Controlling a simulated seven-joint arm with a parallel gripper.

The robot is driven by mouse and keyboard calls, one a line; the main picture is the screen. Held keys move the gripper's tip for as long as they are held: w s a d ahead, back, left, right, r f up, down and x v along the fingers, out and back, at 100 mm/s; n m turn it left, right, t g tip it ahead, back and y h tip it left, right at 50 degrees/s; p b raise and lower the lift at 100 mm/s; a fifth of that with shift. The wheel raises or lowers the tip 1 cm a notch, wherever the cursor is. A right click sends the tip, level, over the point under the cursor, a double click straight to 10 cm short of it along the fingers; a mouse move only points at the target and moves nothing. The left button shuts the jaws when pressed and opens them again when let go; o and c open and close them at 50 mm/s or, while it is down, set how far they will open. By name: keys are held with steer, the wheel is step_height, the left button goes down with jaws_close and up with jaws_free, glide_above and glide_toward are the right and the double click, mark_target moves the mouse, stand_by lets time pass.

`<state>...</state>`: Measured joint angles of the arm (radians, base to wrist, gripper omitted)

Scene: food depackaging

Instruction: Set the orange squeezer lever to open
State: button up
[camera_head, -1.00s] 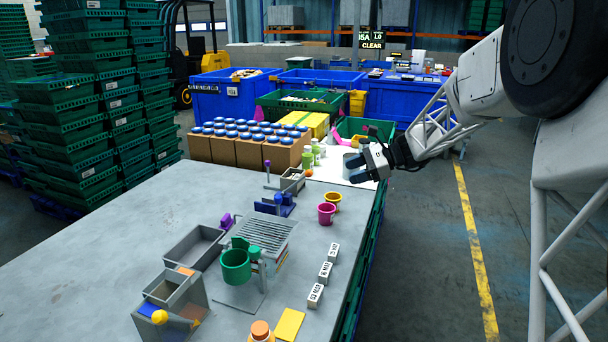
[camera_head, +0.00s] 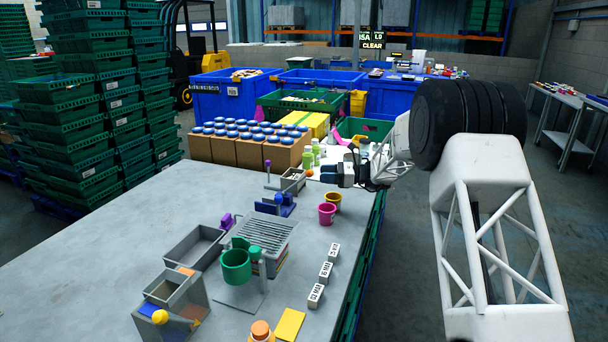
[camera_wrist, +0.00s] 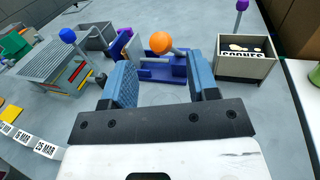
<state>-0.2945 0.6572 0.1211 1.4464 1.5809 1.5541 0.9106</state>
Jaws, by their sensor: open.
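A dark blue device (camera_head: 275,205) stands on the grey table; I take it as the squeezer. In the wrist view the blue device (camera_wrist: 165,68) lies ahead between my fingers. An orange ball (camera_wrist: 160,42) with a short grey rod shows in front of it, and looks like its lever knob. In the head view a small orange ball (camera_head: 309,172) is just left of my gripper (camera_head: 327,173). My gripper (camera_wrist: 160,64) is open and empty, its blue fingers either side of the knob in the picture, with no contact visible. The lever's full angle is hard to tell.
A grey box (camera_wrist: 245,62) with a purple-knobbed rod stands right of the blue device in the wrist view. A blue-knobbed lever (camera_wrist: 67,35) and a slatted rack (camera_wrist: 52,60) are at left. Pink (camera_head: 326,214) and yellow cups stand nearby. The table's left part (camera_head: 110,240) is clear.

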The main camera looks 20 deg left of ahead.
mark_target(304, 178)
stand_by(0.4)
steer(key=shift+x, duration=3.9)
steer(key=shift+w+f, duration=0.1)
jaws_close()
